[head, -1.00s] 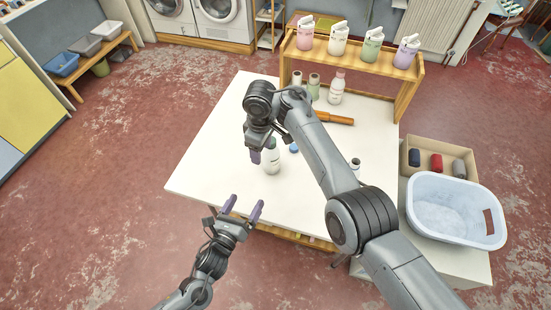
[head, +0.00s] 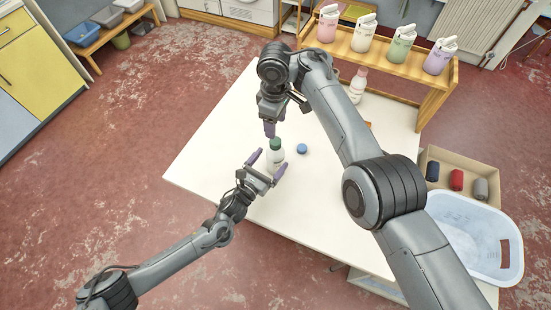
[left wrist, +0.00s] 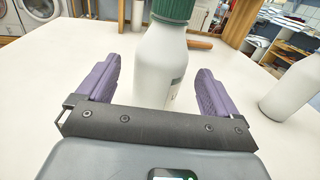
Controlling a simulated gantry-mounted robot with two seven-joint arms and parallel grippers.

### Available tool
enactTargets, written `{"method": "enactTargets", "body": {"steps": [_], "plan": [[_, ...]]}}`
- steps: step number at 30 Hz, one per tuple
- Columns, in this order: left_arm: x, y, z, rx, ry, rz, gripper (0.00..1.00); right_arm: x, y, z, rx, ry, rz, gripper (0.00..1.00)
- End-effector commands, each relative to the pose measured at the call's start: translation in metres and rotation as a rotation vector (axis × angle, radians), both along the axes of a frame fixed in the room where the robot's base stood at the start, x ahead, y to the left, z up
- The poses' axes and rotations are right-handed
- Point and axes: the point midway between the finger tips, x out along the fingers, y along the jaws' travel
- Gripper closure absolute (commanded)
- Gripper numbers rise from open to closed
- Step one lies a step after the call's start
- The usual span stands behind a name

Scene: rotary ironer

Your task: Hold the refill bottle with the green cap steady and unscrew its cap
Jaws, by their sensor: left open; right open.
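The white refill bottle (head: 277,157) with the green cap (head: 275,143) stands upright on the white table. My left gripper (head: 268,165) is open around its body, one finger on each side. In the left wrist view the bottle (left wrist: 162,62) stands between the two purple fingers, with visible gaps beside it. Its cap (left wrist: 173,9) is cut by the top edge there. My right gripper (head: 270,131) points down just above the green cap. Its fingers overlap in the head view, and I cannot tell whether they touch the cap.
A pink-capped bottle (head: 357,86) stands near the wooden shelf (head: 435,95). Another white bottle (left wrist: 291,88) stands at right in the left wrist view. A white-blue basin (head: 470,235) is at the right. The table's left side is clear.

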Motion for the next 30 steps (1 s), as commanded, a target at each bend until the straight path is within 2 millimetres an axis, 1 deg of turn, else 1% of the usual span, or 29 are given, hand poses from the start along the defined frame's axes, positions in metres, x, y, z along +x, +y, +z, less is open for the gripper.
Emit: {"method": "enactTargets", "body": {"steps": [3,7,12,20,21,23,30], "plan": [[0.013,-0.008,0.001,-0.001,-0.002,0.001,0.06,0.0,0.0,0.0,0.0,0.0,0.0,0.41],[0.022,-0.014,0.001,-0.001,-0.001,0.0,0.06,0.0,0.0,0.0,0.0,0.0,0.0,0.41],[0.026,-0.018,0.0,-0.001,0.001,0.0,0.06,0.0,0.0,0.0,0.0,0.0,0.0,0.41],[0.027,-0.018,0.0,-0.001,0.001,0.0,0.06,0.0,0.0,0.0,0.0,0.0,0.0,0.41],[0.027,-0.018,0.0,-0.001,0.001,0.0,0.09,0.0,0.0,0.0,0.0,0.0,0.0,0.41],[0.027,-0.018,0.0,-0.001,0.001,0.0,0.18,0.0,0.0,0.0,0.0,0.0,0.0,0.41],[0.027,-0.018,0.0,-0.001,0.001,0.0,0.55,0.0,0.0,0.0,0.0,0.0,0.0,0.41]]}}
